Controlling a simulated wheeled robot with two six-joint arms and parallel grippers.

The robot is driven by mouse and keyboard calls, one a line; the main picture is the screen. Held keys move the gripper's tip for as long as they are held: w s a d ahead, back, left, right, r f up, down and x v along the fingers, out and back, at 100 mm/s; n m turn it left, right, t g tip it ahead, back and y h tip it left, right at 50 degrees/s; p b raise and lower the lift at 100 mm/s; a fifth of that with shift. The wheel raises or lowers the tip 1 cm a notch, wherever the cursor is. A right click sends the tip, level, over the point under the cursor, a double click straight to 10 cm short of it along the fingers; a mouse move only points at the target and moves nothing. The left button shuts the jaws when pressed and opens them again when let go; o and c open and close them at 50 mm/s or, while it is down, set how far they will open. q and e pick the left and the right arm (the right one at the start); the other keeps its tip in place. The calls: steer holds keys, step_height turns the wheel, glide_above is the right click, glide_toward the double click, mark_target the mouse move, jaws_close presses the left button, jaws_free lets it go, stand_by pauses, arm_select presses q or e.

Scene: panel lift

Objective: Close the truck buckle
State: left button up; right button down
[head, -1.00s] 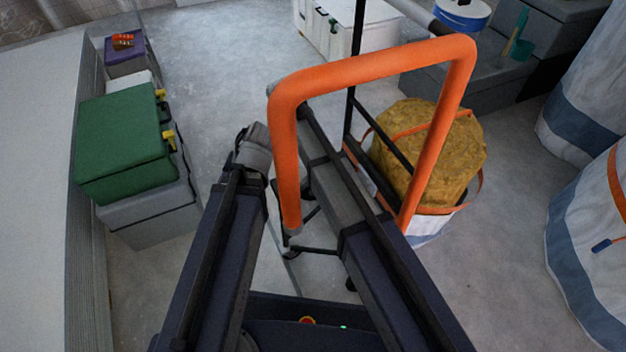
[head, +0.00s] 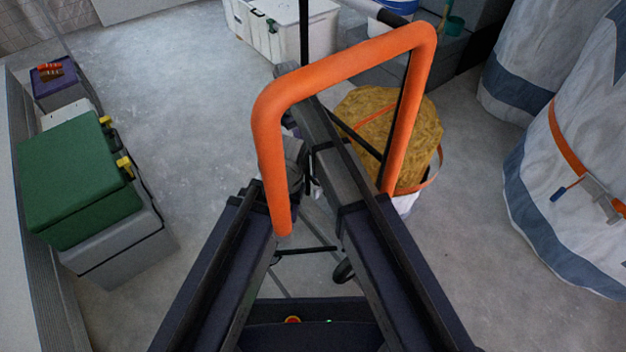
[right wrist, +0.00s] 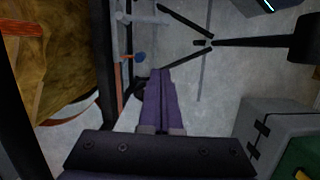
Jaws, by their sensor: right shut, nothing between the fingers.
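An orange strap runs round a yellow bale (head: 400,125) on a hand truck with an orange tubular handle (head: 335,70). In the right wrist view, a grey metal fitting (right wrist: 125,20) with a blue tip (right wrist: 140,57) sits by the truck's dark upright; it looks like the buckle, but its lever position is unclear. My right gripper (right wrist: 160,75) is shut and empty, its fingertips a little below and right of the blue tip, seemingly apart from it.
A green case (head: 75,175) on a grey box (head: 120,245) stands at the left. A white chest (head: 285,25) is at the back. White bags stand at the right, one with an orange strap and metal buckle (head: 600,195). Concrete floor lies clear between.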

mark_target(317, 187)
steer(key=shift+f, duration=0.2)
steer(key=s+d+f+b, duration=0.3)
steer(key=s+f+b, duration=0.2)
steer(key=f+b, duration=0.5)
steer(key=shift+s+d, duration=0.15)
steer(key=shift+d, duration=0.05)
steer(key=shift+s, duration=0.15)
steer(key=s+n, duration=0.1)
steer(key=n, duration=0.1)
steer(key=s+d+n, duration=0.1)
steer(key=shift+s+n+t+h, duration=0.15)
steer(key=shift+n+t+h, duration=0.15)
steer(key=shift+n+t, duration=0.1)
steer(key=s+d+n+t, duration=0.2)
steer(key=d+n, duration=0.4)
steer(key=n, duration=0.3)
steer(key=shift+s+h, duration=0.3)
steer(key=shift+s, duration=0.25)
